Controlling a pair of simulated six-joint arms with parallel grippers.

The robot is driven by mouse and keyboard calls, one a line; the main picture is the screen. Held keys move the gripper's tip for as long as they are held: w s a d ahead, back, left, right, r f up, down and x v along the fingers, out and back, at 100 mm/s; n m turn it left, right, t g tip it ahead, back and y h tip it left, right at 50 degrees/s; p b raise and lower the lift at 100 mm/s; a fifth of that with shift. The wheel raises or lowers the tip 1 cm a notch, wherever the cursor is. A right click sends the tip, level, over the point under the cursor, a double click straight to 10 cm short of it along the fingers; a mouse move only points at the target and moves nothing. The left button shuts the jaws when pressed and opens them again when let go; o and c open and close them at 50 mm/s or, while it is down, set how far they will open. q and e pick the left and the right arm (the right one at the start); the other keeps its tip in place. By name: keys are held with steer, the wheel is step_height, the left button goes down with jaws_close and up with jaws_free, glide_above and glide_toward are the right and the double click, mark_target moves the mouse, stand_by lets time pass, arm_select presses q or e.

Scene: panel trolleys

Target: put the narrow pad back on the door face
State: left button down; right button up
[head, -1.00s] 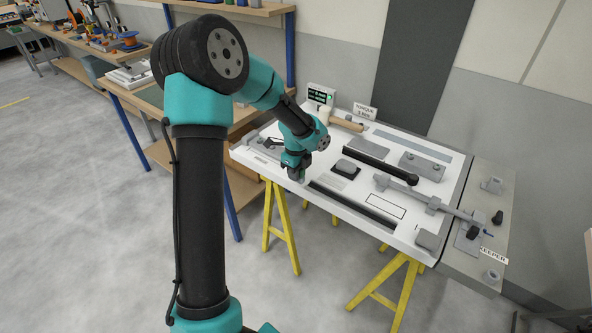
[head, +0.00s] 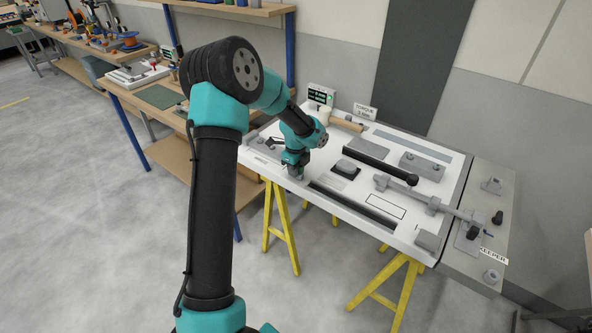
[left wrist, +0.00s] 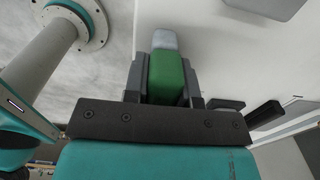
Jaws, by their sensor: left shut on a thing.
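The door face (head: 350,200) is a white panel lying flat on yellow trestles. My left gripper (head: 295,173) is low at the panel's near left edge. In the left wrist view, its fingers (left wrist: 163,72) are shut on a narrow block (left wrist: 167,76), green with a light grey far end. I take this block for the narrow pad; it is too small to make out in the head view. Whether it touches the panel I cannot tell. An empty black-outlined rectangle (head: 385,206) is on the panel, right of the gripper. My right gripper is not in view.
On the panel are a dark-based grey block (head: 346,168), black bars (head: 380,160), a long grey latch bar (head: 400,190) and a square grey pad (head: 428,240). A small display (head: 320,95) stands at the back. A shelved bench (head: 165,95) is behind left.

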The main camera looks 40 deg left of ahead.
arm_select(q)
steer(key=shift+f, duration=0.3)
steer(key=c, duration=0.9)
jaws_free()
steer(key=shift+r, duration=0.1)
step_height(320, 180, up, 12)
steer(key=shift+r, duration=0.1)
